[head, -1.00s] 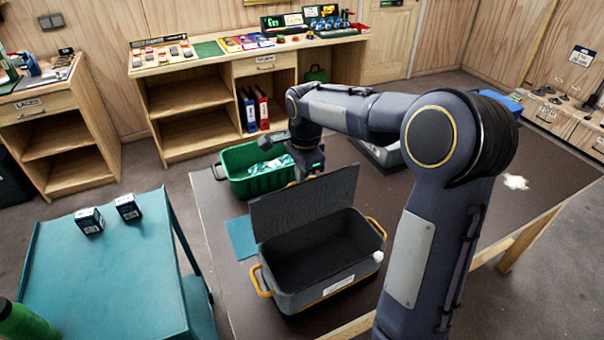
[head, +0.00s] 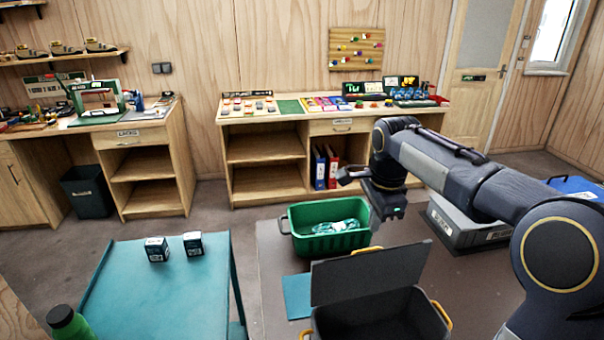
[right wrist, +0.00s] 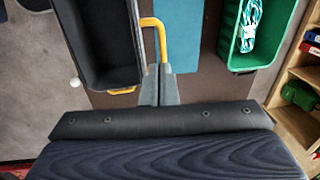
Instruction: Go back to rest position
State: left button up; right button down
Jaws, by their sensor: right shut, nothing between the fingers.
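My right gripper (head: 390,208) hangs above the dark table, behind the raised lid of the black case (head: 362,272) and to the right of the green crate (head: 300,242). In the right wrist view its fingers (right wrist: 160,84) are shut together with nothing between them. They overlap the end of the case's yellow handle (right wrist: 160,38) in that view; I cannot tell the gap, but they appear above it. My left gripper is not in view.
The green crate holds pale coiled rope (head: 336,227). A blue-green sheet (head: 297,296) lies beside the case. A grey bin (head: 465,228) stands at the right, near my arm. A teal cart (head: 160,295) with two small boxes stands left. Wooden desks line the back wall.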

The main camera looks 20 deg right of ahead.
jog(key=s+a+f+n+t+y, duration=0.1)
jog(key=s+a+f+n, duration=0.1)
jog(key=s+n, duration=0.3)
jog(key=s+a+f+n+t+y, duration=0.1)
jog(key=s+a+f+n, duration=0.2)
jog(key=s, duration=0.8)
jog(key=s+a+f+n+t+y, duration=0.1)
jog(key=s+a+f+n, duration=0.1)
jog(key=s+a+n, duration=0.4)
jog(key=s+n, duration=0.3)
jog(key=shift+f+t+y, duration=0.2)
jog(key=shift+t+y, duration=0.2)
jog(key=shift+s+d, duration=0.15)
